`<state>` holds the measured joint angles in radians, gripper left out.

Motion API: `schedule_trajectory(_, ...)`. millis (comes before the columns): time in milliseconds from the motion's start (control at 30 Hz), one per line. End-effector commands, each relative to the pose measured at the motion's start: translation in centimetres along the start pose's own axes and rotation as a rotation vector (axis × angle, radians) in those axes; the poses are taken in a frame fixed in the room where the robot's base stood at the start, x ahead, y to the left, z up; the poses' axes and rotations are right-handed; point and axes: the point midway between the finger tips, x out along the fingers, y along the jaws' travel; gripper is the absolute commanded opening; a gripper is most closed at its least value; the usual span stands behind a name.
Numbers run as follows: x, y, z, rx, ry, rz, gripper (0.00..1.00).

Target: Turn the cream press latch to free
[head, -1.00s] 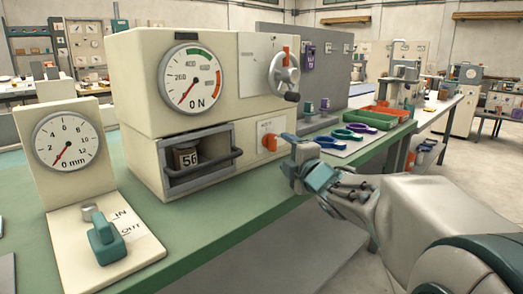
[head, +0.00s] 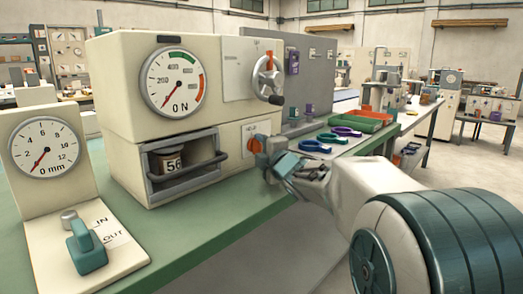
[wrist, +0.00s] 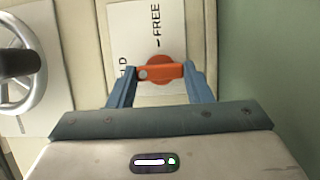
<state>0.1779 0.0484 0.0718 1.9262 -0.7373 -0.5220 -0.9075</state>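The cream press (head: 130,75) stands on the green bench, with an orange latch (head: 256,145) low on its right front. In the wrist view the latch (wrist: 165,72) is an orange bar on a round orange base, on a white label plate (wrist: 148,25). The bar lies crosswise, its pale round end toward a partly hidden word ending in "LD"; "FREE" stands above its middle. My gripper (wrist: 160,75) is open, its blue fingers apart on either side of the bar, close to its ends. Contact cannot be told. In the head view my gripper (head: 274,166) is at the latch.
A handwheel (head: 267,77) with a dark knob sits above the latch; it is left in the wrist view. An open drawer-like bay with a bar handle (head: 190,174) is left of the latch. Coloured ring-handled tools (head: 330,138) and trays (head: 357,121) lie right along the bench.

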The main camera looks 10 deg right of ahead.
Motion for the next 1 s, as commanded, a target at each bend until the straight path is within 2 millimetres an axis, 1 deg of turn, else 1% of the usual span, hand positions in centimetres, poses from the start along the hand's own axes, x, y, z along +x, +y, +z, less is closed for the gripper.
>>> schedule_trajectory(267, 0.0, 0.2, 0.0, 0.016, 0.0, -0.008, 0.23)
schedule_trajectory(433, 0.0, 0.5, 0.0, 0.068, 0.0, -0.031, 0.23)
schedule_trajectory(667, 0.0, 1.0, 0.0, 0.201, 0.0, -0.088, 0.23)
schedule_trajectory(1000, 0.0, 1.3, 0.1, 0.445, -0.001, -0.189, 0.23)
